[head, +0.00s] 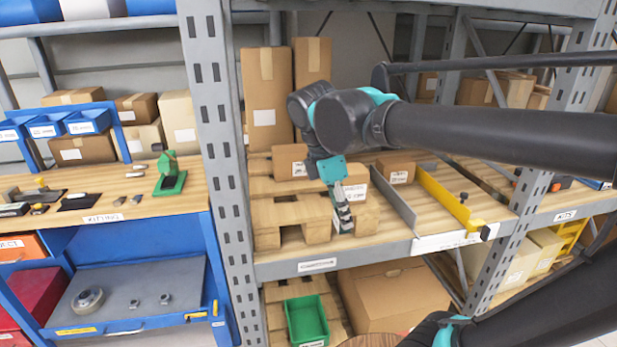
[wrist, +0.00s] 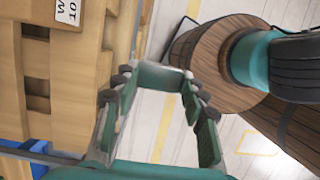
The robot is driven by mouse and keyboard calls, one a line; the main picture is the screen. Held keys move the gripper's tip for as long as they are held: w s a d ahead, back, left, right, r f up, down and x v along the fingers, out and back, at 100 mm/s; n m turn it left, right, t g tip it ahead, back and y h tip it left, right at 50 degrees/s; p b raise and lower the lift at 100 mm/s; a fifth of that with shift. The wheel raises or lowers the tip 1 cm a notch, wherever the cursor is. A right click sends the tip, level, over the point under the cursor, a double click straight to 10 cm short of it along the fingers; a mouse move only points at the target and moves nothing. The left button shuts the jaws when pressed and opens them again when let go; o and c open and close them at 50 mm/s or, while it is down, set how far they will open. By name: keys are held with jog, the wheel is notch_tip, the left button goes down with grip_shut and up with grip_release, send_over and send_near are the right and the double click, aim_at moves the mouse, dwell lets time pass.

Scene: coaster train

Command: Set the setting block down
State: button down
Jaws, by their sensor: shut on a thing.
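My gripper (head: 342,212) points down at the front of the rack's wooden shelf, beside a small pallet (head: 290,212). In the wrist view my gripper (wrist: 160,88) has its two fingers apart, with a small grey-green block (wrist: 160,76) between the tips. I take this to be the setting block; it is held and largely hidden in the head view. Below it in the wrist view is floor, with the shelf's wood to the left. I cannot tell its exact height.
Cartons (head: 398,172) and a yellow guide rail (head: 450,200) stand on the shelf. A grey upright (head: 215,150) divides it from the kitting bench (head: 150,205) at left. Below are a green bin (head: 307,320) and a large carton (head: 395,295).

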jog(key=w+a, duration=0.1)
jog(key=w, duration=0.4)
jog(key=w+a, duration=0.2)
jog(key=w, duration=0.4)
jog(key=w+a, duration=0.2)
jog(key=w, duration=0.4)
jog(key=shift+w, duration=0.15)
jog(key=shift+f, duration=1.75)
jog(key=shift+f, duration=0.1)
jog(key=c, duration=0.9)
grip_release()
jog(key=shift+o, duration=0.2)
jog(key=v, duration=1.2)
jog(key=shift+a, duration=0.1)
